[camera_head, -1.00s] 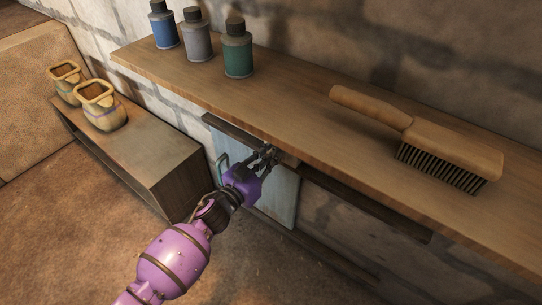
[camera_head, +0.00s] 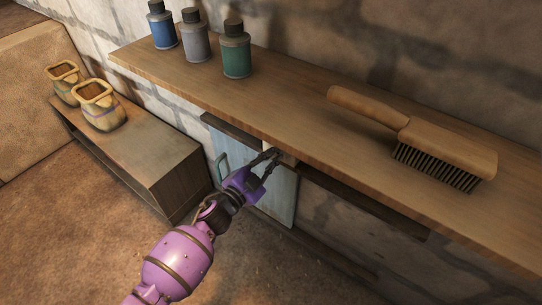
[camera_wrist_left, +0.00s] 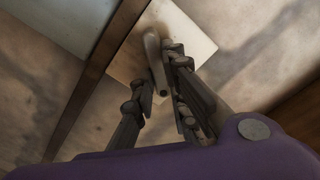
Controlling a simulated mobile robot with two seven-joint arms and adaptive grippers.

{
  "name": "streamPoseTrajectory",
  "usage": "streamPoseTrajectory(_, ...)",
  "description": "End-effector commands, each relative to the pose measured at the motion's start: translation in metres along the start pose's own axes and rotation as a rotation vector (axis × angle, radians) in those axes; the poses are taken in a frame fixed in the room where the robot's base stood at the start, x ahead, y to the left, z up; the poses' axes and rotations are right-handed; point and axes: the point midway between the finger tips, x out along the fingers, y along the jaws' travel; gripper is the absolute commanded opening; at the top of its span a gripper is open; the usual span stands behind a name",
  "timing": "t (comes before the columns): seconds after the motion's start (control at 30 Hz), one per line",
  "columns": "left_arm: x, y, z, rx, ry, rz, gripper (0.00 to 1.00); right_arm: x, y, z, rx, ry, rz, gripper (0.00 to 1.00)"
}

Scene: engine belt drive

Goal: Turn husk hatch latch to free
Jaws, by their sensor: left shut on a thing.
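The husk hatch is a pale blue panel (camera_head: 284,197) with a teal handle (camera_head: 222,166) under the long shelf; its edge shows at the upper left of the left wrist view (camera_wrist_left: 62,18). The latch is a small grey-brown lever (camera_wrist_left: 153,52) on a pale square plate (camera_wrist_left: 190,38) beside the hatch edge. My left gripper (camera_head: 274,157) reaches the latch at the hatch's upper right. In the left wrist view its fingers (camera_wrist_left: 157,80) are on both sides of the lever, shut on it. In the head view the fingers hide the lever. My right gripper is not in view.
The long wooden shelf (camera_head: 300,115) overhangs the hatch. It holds a brush (camera_head: 445,150) and blue (camera_head: 162,28), grey (camera_head: 195,38) and green (camera_head: 236,52) bottles. A low cabinet (camera_head: 150,150) with two pots (camera_head: 98,105) stands left. The floor in front is open.

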Motion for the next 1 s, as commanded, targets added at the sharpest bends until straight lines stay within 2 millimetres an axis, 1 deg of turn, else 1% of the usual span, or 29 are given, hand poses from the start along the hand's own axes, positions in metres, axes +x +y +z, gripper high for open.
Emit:
streamPoseTrajectory(0.27,-0.001,0.004,0.002,0.261,-0.001,0.0,0.0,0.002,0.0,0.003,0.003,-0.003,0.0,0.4)
streamPoseTrajectory(0.6,-0.001,0.008,0.004,0.575,-0.001,0.001,0.0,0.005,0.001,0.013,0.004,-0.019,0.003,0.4)
streamPoseTrajectory(0.83,-0.001,0.01,0.004,0.745,0.0,0.001,0.0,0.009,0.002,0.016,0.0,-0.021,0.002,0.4)
streamPoseTrajectory(1.0,-0.001,0.01,0.005,0.832,-0.001,0.002,0.0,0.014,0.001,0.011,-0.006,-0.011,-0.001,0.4)
